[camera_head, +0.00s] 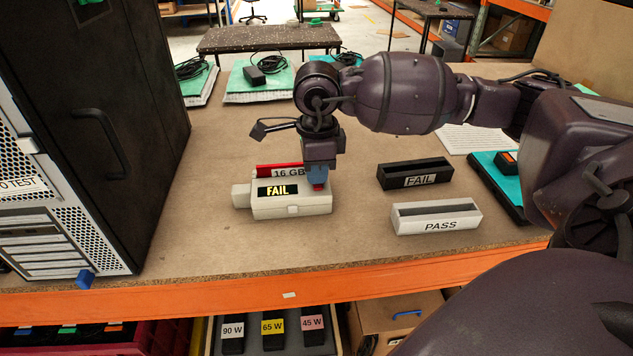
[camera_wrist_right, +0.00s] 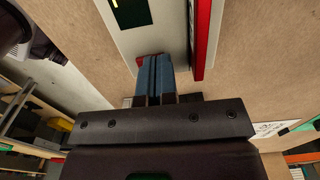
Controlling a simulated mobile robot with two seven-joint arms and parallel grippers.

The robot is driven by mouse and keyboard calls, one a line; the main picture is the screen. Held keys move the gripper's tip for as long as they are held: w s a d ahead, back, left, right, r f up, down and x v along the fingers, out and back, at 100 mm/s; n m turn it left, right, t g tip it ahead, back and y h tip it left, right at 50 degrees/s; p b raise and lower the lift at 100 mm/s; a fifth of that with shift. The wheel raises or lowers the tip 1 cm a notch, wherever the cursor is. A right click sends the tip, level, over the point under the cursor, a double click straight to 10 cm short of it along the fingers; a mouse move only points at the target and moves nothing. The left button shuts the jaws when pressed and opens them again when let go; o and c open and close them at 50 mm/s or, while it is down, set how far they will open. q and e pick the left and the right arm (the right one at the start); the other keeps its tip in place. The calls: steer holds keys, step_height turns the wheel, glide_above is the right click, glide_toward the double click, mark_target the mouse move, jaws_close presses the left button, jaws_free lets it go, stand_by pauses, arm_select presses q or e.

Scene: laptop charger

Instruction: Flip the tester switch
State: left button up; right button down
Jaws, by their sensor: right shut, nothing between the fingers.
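The white tester (camera_head: 290,210) lies on the bench with its display (camera_head: 278,190) reading FAIL in yellow. A red stick labelled 16 GB (camera_head: 280,170) stands at its back edge. My right gripper (camera_head: 320,179) is shut and empty, pointing down over the tester's right end. Its blue fingertips are right at the red switch (camera_head: 319,187) and partly hide it; I cannot tell whether they touch. My left gripper is not in view.
A black FAIL bin (camera_head: 415,174) and a white PASS bin (camera_head: 436,218) stand to the right. A tall computer tower (camera_head: 110,130) fills the left side. Chargers on green mats (camera_head: 258,82) lie at the back. The bench in front of the tester is clear.

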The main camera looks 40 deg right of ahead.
steer(key=shift+f, duration=0.2)
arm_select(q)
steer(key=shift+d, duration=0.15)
arm_select(e)
steer(key=shift+r, duration=0.7)
steer(key=shift+r+p, duration=1.35)
steer(key=shift+r, duration=1.55)
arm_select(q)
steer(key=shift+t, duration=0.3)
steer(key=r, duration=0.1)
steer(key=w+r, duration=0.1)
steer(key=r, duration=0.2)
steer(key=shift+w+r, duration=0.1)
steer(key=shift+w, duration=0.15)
arm_select(e)
steer(key=shift+s+f, duration=0.1)
